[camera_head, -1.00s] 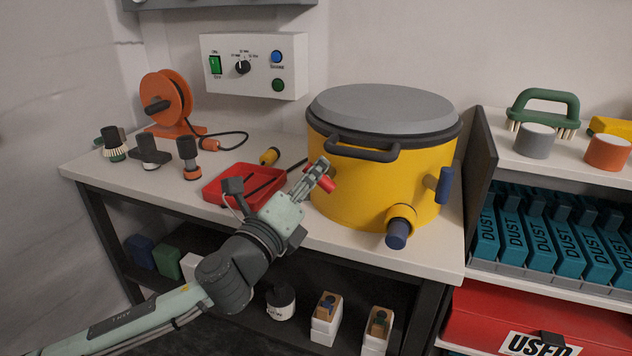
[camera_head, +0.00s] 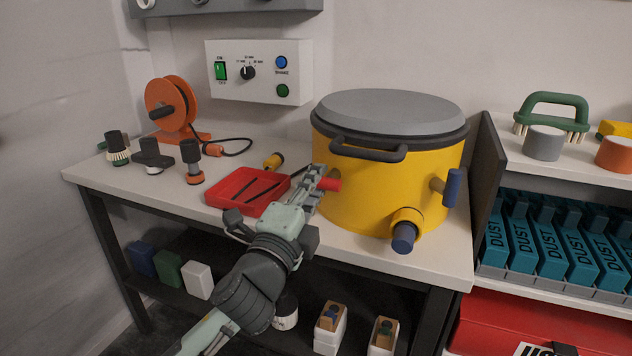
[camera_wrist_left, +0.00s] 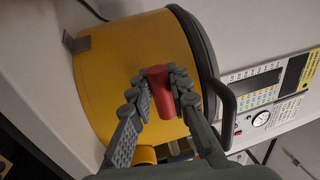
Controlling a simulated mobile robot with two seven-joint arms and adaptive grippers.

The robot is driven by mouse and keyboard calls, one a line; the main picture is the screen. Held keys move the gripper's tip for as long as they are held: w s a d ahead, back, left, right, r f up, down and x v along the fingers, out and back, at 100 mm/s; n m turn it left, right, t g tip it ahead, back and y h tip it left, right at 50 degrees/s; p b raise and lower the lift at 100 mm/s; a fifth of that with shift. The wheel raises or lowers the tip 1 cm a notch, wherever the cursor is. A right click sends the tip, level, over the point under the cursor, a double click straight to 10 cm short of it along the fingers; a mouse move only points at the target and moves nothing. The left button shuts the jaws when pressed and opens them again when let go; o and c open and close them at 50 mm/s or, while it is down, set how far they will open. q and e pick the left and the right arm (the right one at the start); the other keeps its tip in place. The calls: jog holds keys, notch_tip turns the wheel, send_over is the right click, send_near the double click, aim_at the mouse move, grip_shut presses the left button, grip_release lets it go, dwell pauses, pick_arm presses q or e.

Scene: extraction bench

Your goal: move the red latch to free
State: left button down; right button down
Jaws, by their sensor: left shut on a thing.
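The red latch (camera_head: 329,184) is a short red bar on the left front side of the yellow drum (camera_head: 366,188), below the dark lid handle. In the head view it points roughly sideways, and part of it is hidden by my fingers. My left gripper (camera_head: 318,181) is at the latch, with its fingers closed around it. In the left wrist view the red latch (camera_wrist_left: 161,92) sits between the two fingers of the gripper (camera_wrist_left: 163,90), against the yellow wall (camera_wrist_left: 110,75). My right gripper is not in view.
A blue-handled latch (camera_head: 452,188) and a capped port (camera_head: 405,233) stick out from the drum's right front. A red tray (camera_head: 222,200) lies left of my gripper. A dark divider (camera_head: 487,180) stands right of the drum. The bench front edge is bare.

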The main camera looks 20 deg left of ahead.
pick_arm(q)
jog(key=shift+s+d+f, duration=0.1)
jog(key=shift+d, duration=0.15)
jog(key=c, duration=1.4)
grip_release()
jog(key=shift+a, duration=0.1)
jog(key=s, duration=0.2)
jog(key=s+f, duration=0.1)
jog(key=s, duration=0.4)
jog(key=shift+s+a+f, duration=0.1)
jog(key=shift+f, duration=0.05)
